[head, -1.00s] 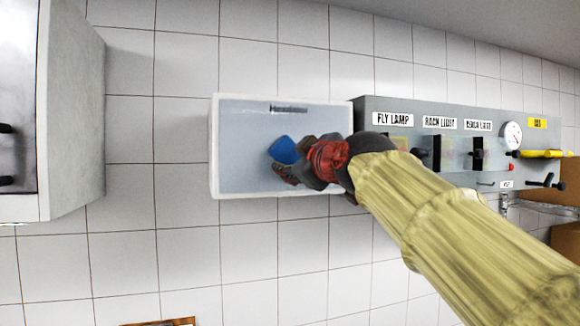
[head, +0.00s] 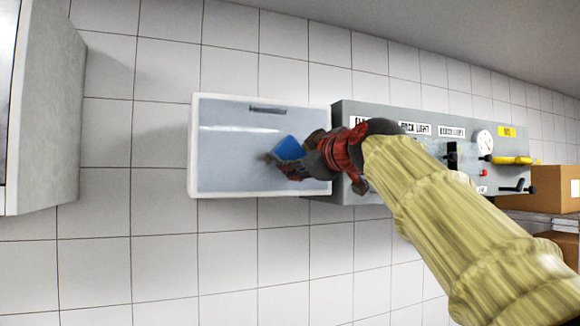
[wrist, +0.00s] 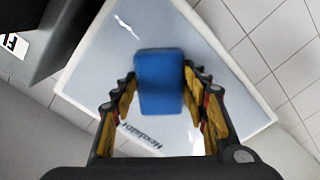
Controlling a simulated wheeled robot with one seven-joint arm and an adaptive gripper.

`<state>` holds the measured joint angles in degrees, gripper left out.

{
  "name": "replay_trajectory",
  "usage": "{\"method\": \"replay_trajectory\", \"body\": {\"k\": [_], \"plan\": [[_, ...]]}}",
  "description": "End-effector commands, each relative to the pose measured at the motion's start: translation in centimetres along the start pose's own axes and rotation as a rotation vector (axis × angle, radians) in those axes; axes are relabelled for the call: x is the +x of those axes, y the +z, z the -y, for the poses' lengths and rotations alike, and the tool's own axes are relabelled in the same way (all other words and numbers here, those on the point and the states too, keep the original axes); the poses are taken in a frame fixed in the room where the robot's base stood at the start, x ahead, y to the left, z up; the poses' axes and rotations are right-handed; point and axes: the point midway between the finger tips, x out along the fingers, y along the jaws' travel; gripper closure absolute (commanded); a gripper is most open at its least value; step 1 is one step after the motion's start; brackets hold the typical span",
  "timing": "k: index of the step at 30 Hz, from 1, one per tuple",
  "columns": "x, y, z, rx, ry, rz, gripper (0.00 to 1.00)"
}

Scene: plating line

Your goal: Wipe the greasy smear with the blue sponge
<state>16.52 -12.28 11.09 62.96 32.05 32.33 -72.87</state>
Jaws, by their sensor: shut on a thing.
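The blue sponge (head: 288,149) is held in my gripper (head: 276,160), in front of the right half of a pale wall panel (head: 225,165) with a white rim. In the wrist view the sponge (wrist: 160,85) sits between the two fingers of my gripper (wrist: 160,78), with the panel behind it. I cannot tell whether the sponge touches the panel. A thin white streak (head: 240,128) crosses the panel's upper part; I cannot tell whether it is glare or the smear. No other smear shows clearly. My gripper and the sponge hide part of the panel.
A grey switch box (head: 470,178) with labels, a dial (head: 484,139) and a yellow handle (head: 512,160) adjoins the panel on the right. A grey cabinet (head: 50,110) stands at the left. Tiled wall between cabinet and panel is clear. Cardboard boxes (head: 545,187) stand far right.

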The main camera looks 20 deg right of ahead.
Motion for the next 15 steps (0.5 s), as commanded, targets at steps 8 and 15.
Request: {"method": "replay_trajectory", "body": {"k": [8,15], "plan": [[0.06,0.87,-0.66,0.0,-0.001,0.001,0.76],[0.06,0.32,-0.2,-0.001,-0.004,0.0,0.76]]}}
